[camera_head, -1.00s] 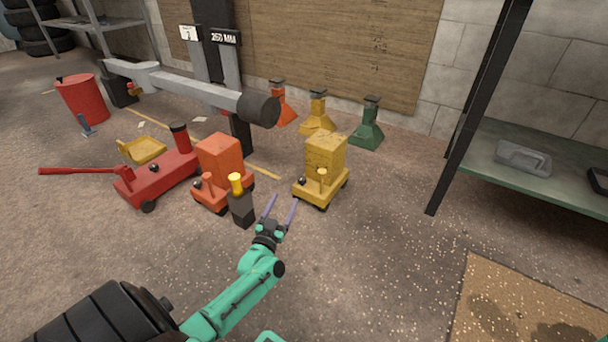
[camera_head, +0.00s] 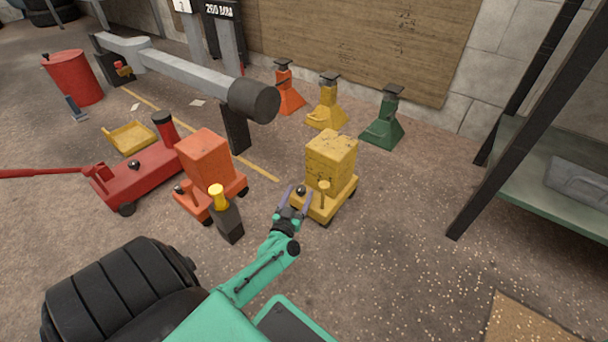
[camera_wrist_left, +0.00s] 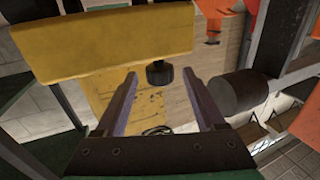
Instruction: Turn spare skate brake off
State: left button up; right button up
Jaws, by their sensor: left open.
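A yellow wheeled skate (camera_head: 316,207) carrying a worn yellow block (camera_head: 331,160) stands on the floor near the middle. It has a small black knob (camera_head: 301,189) at its left front corner and a short yellow post (camera_head: 324,190). An orange skate (camera_head: 194,206) with an orange block stands to its left. Which one is the spare is not marked. My left gripper (camera_head: 296,196) is open at the yellow skate's front left edge. In the left wrist view, a black knob (camera_wrist_left: 160,73) shows beyond and between the open fingers, under a yellow surface (camera_wrist_left: 110,42); contact is not visible. My right gripper is not in view.
A red jack (camera_head: 135,180) lies farther left. A thick grey beam (camera_head: 200,80) passes behind. Several jack stands (camera_head: 383,125) line the wall. A green shelf (camera_head: 540,195) is right; floor before it is clear.

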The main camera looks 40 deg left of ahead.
pick_arm(q)
jog(key=shift+w, duration=0.1)
jog(key=shift+c, duration=0.3)
grip_shut()
jog(key=shift+a+m+h+b, duration=0.2)
jog(key=shift+m+h+b, duration=0.15)
jog(key=shift+h, duration=0.25)
jog(key=shift+m+t+h, duration=0.4)
jog(key=shift+m+h, duration=0.05)
jog(key=shift+h, duration=0.15)
jog(key=shift+o, duration=0.3)
grip_release()
